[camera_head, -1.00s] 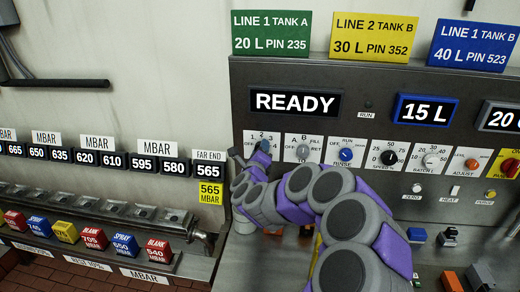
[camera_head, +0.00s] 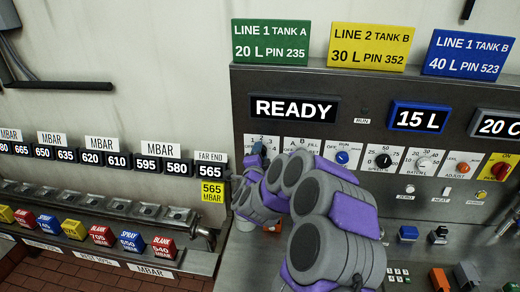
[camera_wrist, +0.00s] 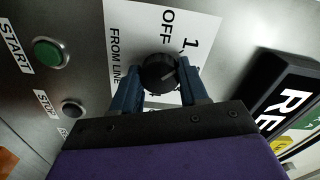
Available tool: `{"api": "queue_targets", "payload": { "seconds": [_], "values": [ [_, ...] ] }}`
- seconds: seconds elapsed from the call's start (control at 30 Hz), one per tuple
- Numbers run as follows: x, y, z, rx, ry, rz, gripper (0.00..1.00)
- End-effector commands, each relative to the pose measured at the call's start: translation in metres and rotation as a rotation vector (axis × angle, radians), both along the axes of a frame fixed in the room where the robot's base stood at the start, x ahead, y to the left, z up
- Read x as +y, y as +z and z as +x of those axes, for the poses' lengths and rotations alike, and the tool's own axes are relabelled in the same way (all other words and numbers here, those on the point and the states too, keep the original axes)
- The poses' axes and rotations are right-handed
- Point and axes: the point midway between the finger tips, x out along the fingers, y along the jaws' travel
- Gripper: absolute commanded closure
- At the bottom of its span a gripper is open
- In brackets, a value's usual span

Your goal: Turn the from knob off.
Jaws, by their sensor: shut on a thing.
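The from knob (camera_wrist: 159,73) is black and round. It sits on a white plate marked FROM LINE, with OFF and 1 printed beside it in the wrist view. My gripper (camera_wrist: 161,78) is shut on this knob, one blue finger on each side. The knob's pointer direction is hard to make out.
A green START button (camera_wrist: 49,53) and a dark STOP button (camera_wrist: 72,108) lie beside the plate. The READY display (camera_head: 294,108) is above. A blue knob (camera_head: 342,157) and a black knob (camera_head: 383,160) stand to the right. My arm covers the plate between.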

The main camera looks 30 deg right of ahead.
Motion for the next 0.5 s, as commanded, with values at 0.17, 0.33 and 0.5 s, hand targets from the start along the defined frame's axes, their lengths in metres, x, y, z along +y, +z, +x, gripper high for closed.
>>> {"api": "queue_targets", "payload": {
  "seconds": [0.17,0.33,0.5],
  "values": [
    [0.0004,-0.0006,-0.0007,0.102,0.001,-0.135,0.87],
    [0.0008,-0.0005,-0.0006,0.192,0.001,-0.268,0.87],
    [0.0009,-0.0017,-0.0006,0.28,0.004,-0.394,0.87]
  ]
}}
